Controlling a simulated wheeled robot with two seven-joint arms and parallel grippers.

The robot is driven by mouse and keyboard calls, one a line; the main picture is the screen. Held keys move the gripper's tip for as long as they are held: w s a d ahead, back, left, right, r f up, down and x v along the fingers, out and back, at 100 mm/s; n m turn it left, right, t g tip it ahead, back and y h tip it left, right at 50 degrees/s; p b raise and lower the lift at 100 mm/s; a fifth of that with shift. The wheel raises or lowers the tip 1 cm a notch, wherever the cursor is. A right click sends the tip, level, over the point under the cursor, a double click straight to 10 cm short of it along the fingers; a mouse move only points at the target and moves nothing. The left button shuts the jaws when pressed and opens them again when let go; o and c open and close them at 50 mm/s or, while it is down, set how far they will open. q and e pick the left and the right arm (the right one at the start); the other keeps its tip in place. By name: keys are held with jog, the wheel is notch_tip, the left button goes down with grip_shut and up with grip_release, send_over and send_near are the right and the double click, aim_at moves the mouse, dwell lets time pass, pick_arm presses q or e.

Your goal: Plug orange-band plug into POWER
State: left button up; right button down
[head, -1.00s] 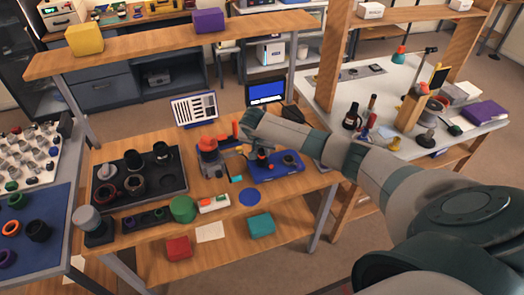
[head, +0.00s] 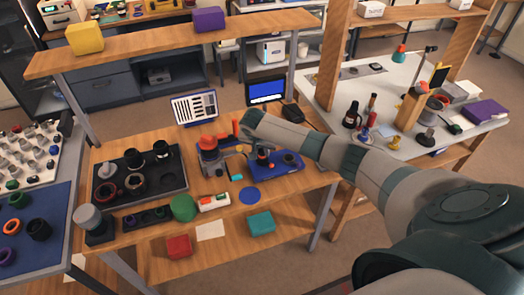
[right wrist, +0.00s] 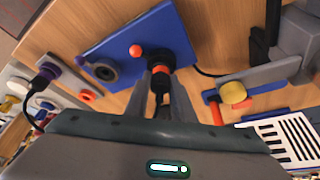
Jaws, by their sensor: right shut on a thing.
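The orange-band plug (right wrist: 160,72) is a short dark cylinder with an orange-red band, seen in the right wrist view. My right gripper (right wrist: 168,82) is shut on it, one finger on each side. The plug is upright over the edge area of the blue plate (right wrist: 128,22); whether it touches or is seated in anything cannot be told. A black cable (right wrist: 208,73) shows beside it. In the head view my right gripper (head: 262,148) is over the blue plate (head: 278,172), partly hiding the plug. No POWER label is legible. My left gripper is not in view.
The blue plate carries a dark ring (right wrist: 101,69) and a small orange ball (right wrist: 135,50). A red-and-grey device (head: 210,150) stands left of the plate. A black tray (head: 140,185) lies farther left.

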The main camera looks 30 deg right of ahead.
jog(key=shift+f, duration=0.45)
dwell(0.8)
